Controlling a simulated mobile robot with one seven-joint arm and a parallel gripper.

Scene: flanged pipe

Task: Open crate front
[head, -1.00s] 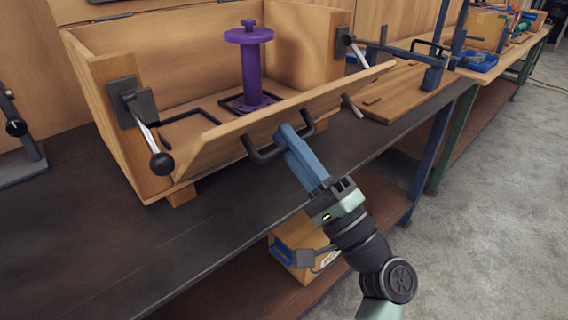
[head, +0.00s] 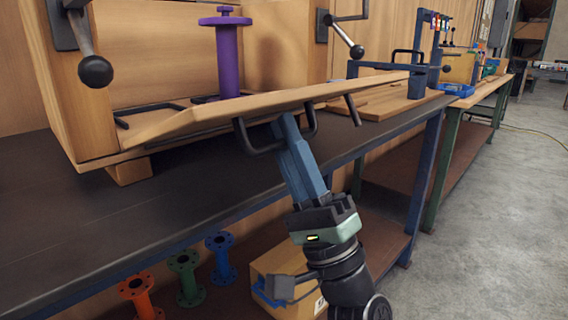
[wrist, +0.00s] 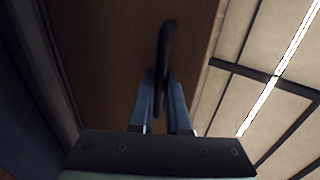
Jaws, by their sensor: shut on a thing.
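The wooden crate (head: 72,95) stands on the dark bench top. Its front panel (head: 225,108) is swung down and outward, tilted close to flat over the bench's front edge. My gripper (head: 284,122) is shut on the black handle (head: 246,137) on the panel's underside. The wrist view shows my blue fingers on both sides of the handle (wrist: 165,50), with the wooden panel (wrist: 110,40) behind it. A purple flanged pipe (head: 228,60) stands upright inside the crate. Black lever clamps (head: 95,70) sit at the crate's two front corners, turned away from the panel.
The bench top (head: 50,185) is clear at the front left. Orange (head: 138,290), green (head: 188,275) and blue (head: 220,255) flanged pipes stand on the shelf beneath, beside a cardboard box (head: 275,260). A blue frame (head: 415,80) stands on a board at right.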

